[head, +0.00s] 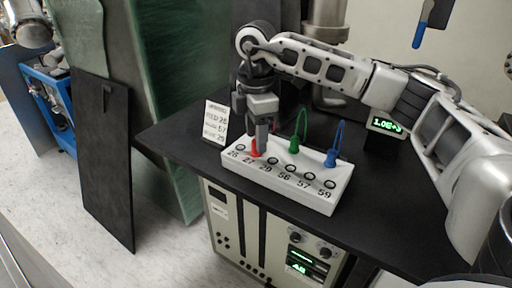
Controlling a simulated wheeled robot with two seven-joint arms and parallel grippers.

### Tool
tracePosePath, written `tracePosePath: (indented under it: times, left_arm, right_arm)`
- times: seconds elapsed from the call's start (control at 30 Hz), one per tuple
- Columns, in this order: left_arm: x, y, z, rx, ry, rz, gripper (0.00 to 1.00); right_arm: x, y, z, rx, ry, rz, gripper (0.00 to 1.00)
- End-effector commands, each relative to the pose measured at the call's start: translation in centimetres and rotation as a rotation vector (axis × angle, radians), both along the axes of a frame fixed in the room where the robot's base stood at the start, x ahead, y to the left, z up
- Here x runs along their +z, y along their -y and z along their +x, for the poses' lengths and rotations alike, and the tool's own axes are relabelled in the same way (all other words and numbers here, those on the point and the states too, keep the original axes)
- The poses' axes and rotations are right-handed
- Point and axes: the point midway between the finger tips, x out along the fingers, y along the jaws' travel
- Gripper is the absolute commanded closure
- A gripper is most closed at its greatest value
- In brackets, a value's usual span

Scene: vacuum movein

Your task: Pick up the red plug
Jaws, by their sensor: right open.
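The red plug (254,152) stands upright in the white numbered socket block (318,203), near its left end. My right gripper (261,141) points down at the red plug, its fingers at the plug's top. The jaws are open, and the fingers hide part of the plug. A green plug (294,146) and a blue plug (331,158), each with a looped cable, stand at the block's back edge. My left gripper is not in view.
A small card with numbers (216,121) stands left of the block on the black tabletop (381,220). A green digital display (385,125) sits behind right. An instrument cabinet (237,226) is below the tabletop. A dark panel (103,165) leans at left.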

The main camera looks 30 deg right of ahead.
Motion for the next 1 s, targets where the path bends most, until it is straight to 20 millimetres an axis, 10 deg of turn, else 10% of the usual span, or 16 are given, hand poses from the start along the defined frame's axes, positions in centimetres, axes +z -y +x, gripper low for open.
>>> tracePosePath:
  times: [0.43, 0.6, 1.0]
  left_arm:
    - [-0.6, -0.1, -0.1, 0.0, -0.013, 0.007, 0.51]
    - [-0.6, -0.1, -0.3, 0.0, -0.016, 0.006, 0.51]
    - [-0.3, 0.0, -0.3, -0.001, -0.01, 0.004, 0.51]
  right_arm:
    - [-2.5, 0.0, 0.0, 0.001, 0.001, 0.0, 0.51]
    - [-2.5, 0.0, 0.0, 0.001, 0.001, 0.0, 0.96]
    - [-2.0, 0.0, 0.1, 0.001, 0.002, 0.001, 1.0]
